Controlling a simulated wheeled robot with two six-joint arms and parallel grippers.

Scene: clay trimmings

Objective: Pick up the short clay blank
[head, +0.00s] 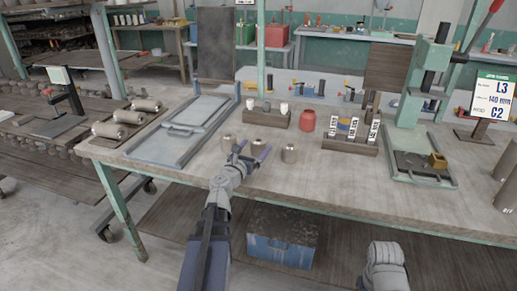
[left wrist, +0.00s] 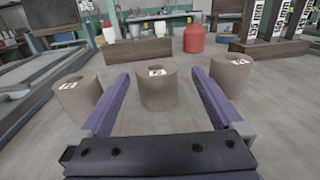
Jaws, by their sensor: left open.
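Three brown-grey clay blanks stand upright in a row on the workbench: a left one (head: 228,143), a middle one (head: 258,145) and a right one (head: 289,153). In the left wrist view they show as left (left wrist: 78,98), middle (left wrist: 157,90) and right (left wrist: 232,75), each with a small printed label. I cannot tell for sure which is the short one. My left gripper (head: 252,152) is open and empty; its purple fingers (left wrist: 158,88) point at the middle blank, which shows between them, seemingly just beyond the tips.
A grey framed tray (head: 180,148) lies to the left. Behind stand a wooden block with small cups (head: 266,119), a red jar (head: 307,120) and a rack with labelled gauges (head: 350,145). A green press (head: 415,120) stands right. The bench front is clear.

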